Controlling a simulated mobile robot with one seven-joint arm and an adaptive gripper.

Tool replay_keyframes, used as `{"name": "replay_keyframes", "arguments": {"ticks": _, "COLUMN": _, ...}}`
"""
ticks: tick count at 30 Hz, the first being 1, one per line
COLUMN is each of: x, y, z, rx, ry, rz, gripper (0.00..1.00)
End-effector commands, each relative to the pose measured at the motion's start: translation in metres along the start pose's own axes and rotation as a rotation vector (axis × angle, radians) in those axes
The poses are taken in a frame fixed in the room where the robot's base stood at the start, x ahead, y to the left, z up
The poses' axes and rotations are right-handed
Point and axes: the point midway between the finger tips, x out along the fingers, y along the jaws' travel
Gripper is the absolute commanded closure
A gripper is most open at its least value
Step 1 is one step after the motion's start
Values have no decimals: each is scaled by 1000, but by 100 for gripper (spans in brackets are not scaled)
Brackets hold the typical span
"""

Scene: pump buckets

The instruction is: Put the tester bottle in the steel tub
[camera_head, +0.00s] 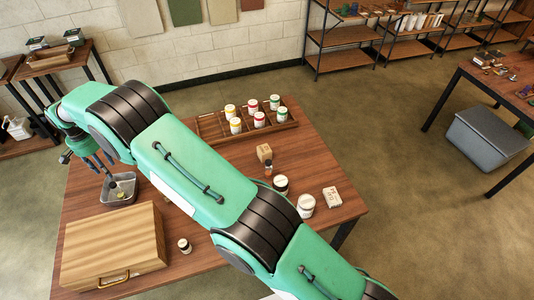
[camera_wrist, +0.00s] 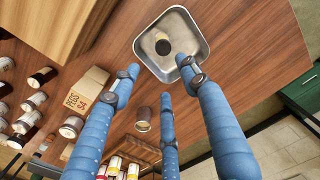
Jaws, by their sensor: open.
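The steel tub (camera_head: 121,200) stands on the wooden table behind the wooden case, and it also shows at the top of the wrist view (camera_wrist: 195,70). A small bottle with a dark part and a yellowish part (camera_wrist: 162,45) lies inside the tub; I take it for the tester bottle, though its label cannot be read. It shows as a small yellow spot in the head view (camera_head: 121,194). My gripper (camera_head: 105,170) is above the tub. In the wrist view its blue fingers (camera_wrist: 158,76) are spread with nothing between them, apart from the bottle.
The wooden case (camera_head: 112,240) stands in front of the tub. A metallic jar (camera_wrist: 143,117) stands near the fingers. A divided tray (camera_head: 211,127) holds several paint jars.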

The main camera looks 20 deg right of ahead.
Motion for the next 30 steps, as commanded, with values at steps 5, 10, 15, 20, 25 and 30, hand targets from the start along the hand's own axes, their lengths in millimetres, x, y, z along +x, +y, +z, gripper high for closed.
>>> {"name": "replay_keyframes", "arguments": {"ticks": 5, "x": -50, "y": 33, "z": -11, "rx": -1, "ry": 20, "rz": -17, "gripper": 55}}
{"name": "replay_keyframes", "arguments": {"ticks": 10, "x": -104, "y": 76, "z": -18, "rx": -7, "ry": 43, "rz": -34, "gripper": 55}}
{"name": "replay_keyframes", "arguments": {"ticks": 15, "x": -155, "y": 121, "z": -19, "rx": -12, "ry": 67, "rz": -48, "gripper": 55}}
{"name": "replay_keyframes", "arguments": {"ticks": 20, "x": -200, "y": 165, "z": -14, "rx": -18, "ry": 91, "rz": -61, "gripper": 55}}
{"name": "replay_keyframes", "arguments": {"ticks": 25, "x": -243, "y": 212, "z": -3, "rx": -25, "ry": 119, "rz": -72, "gripper": 55}}
{"name": "replay_keyframes", "arguments": {"ticks": 30, "x": -281, "y": 260, "z": 13, "rx": -30, "ry": 146, "rz": -80, "gripper": 55}}
